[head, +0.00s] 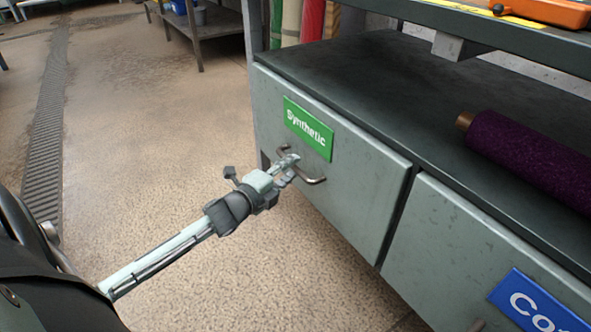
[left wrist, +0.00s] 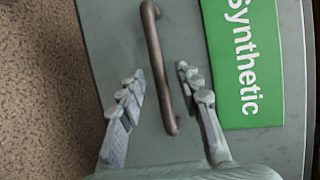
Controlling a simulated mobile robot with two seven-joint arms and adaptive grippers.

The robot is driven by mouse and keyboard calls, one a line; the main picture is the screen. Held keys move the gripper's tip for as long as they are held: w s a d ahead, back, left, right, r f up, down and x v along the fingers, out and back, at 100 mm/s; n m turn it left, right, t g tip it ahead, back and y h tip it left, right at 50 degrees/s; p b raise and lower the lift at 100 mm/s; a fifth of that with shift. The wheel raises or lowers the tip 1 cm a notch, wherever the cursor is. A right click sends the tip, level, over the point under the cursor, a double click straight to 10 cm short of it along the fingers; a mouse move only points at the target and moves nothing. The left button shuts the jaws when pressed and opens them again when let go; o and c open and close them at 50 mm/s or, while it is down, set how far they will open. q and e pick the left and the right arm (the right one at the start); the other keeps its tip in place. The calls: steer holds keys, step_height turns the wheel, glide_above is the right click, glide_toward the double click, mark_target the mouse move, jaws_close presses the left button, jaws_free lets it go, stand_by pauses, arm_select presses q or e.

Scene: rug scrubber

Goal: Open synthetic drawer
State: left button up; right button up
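The synthetic drawer (head: 350,182) is a grey-green front with a green label (head: 308,128) reading "Synthetic"; the label also shows in the left wrist view (left wrist: 242,70). The drawer looks closed, its front about level with the neighbouring one. Its bar handle (left wrist: 160,75) is a brown metal pull below the label, and it shows in the head view too (head: 314,181). My left gripper (head: 287,165) is at the handle. In the left wrist view its fingers (left wrist: 158,82) are spread, one on each side of the handle's lower part, with gaps to it. My right gripper is not in view.
A second drawer (head: 450,240) with a blue label adjoins on the right. A purple roll (head: 530,158) lies on the dark cabinet top (head: 350,75). An orange tool (head: 550,10) rests on the shelf above. The floor (head: 160,130) left of the cabinet is clear.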

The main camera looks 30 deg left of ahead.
arm_select(q)
steer(key=shift+w+f, duration=0.2)
steer(key=shift+w, duration=0.9)
steer(key=shift+c, duration=0.2)
jaws_close()
